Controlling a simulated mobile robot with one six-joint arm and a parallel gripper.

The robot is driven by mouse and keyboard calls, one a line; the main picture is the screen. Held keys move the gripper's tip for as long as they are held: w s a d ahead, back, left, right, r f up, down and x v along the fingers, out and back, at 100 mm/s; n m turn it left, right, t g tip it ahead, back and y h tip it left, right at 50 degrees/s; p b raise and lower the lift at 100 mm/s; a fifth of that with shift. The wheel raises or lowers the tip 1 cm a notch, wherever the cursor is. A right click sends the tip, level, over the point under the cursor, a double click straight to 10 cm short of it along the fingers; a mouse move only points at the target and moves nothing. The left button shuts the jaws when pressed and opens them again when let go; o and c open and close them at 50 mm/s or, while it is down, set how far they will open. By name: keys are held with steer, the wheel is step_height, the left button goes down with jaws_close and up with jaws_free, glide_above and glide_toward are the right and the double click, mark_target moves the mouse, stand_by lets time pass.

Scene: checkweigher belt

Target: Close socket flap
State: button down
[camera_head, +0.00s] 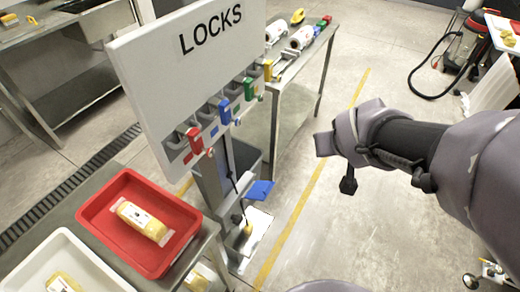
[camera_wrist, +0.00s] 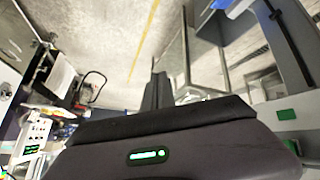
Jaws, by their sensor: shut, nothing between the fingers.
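A blue flap (camera_head: 261,190), which looks like the socket flap, sticks out at a slant from the lower part of the grey post (camera_head: 211,190) under the LOCKS board. It stands open; the socket behind it is not clear to see. A blue piece (camera_wrist: 236,7), probably the same flap, shows at the top right edge in the wrist view. My gripper (camera_wrist: 158,92) is shut and empty, with its dark fingers together. In the head view my arm comes in from the right, and its end is in the air to the right of the flap, clearly apart from it.
The LOCKS board (camera_head: 185,75) carries several coloured padlocks and stands above the flap. A red tray (camera_head: 105,222) with a yellow pack is at the lower left. A steel bench (camera_head: 290,110) stands behind the post. Floor between flap and arm is clear.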

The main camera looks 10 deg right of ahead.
steer(key=w+f+n+y+p, duration=0.1)
steer(key=w+f+n+p, duration=0.1)
steer(key=w+n+p, duration=0.3)
steer(key=n+g+y+b, duration=0.25)
steer(key=n+y, duration=0.35)
steer(key=y, duration=0.3)
glide_above(269, 190)
steer(key=w+a, duration=0.1)
steer(key=a, duration=0.1)
step_height(269, 190, down, 19)
steer(key=shift+d+r, duration=0.15)
steer(key=shift+s+d+f+b, duration=0.2)
steer(key=shift+d+f+b, duration=0.15)
steer(key=shift+f, duration=0.15)
steer(key=shift+s+d+f+b, duration=0.2)
steer(key=shift+d+f, duration=0.1)
steer(key=shift+f, duration=0.15)
steer(key=shift+s+d+f, duration=0.15)
steer(key=shift+d+f, duration=0.05)
steer(key=shift+f, duration=0.1)
